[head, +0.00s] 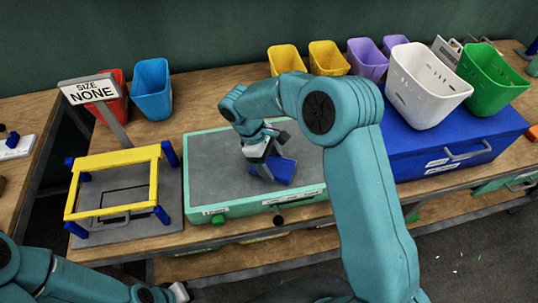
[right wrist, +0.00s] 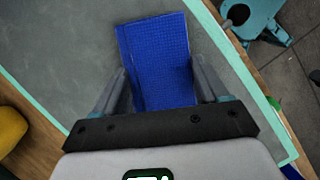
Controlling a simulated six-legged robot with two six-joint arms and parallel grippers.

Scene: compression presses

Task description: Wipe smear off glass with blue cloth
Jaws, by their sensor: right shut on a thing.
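The blue cloth (head: 283,172) lies on the grey glass panel (head: 215,165) with the mint-green frame, right of the panel's middle. It also shows as a textured blue rectangle (right wrist: 158,60) in the right wrist view. My right gripper (head: 262,150) is over the panel, shut on the cloth, with one finger at each side of it. No smear can be made out on the visible glass; the cloth and my right arm hide part of the panel. My left gripper (head: 179,292) shows only in part at the bottom of the head view, apart from the panel.
A yellow frame on blue posts (head: 117,160) and a "SIZE NONE" sign (head: 92,90) stand left of the panel. A blue case (head: 440,150) is at right, bearing white (head: 427,85) and green (head: 492,80) bins. Several other bins line the back.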

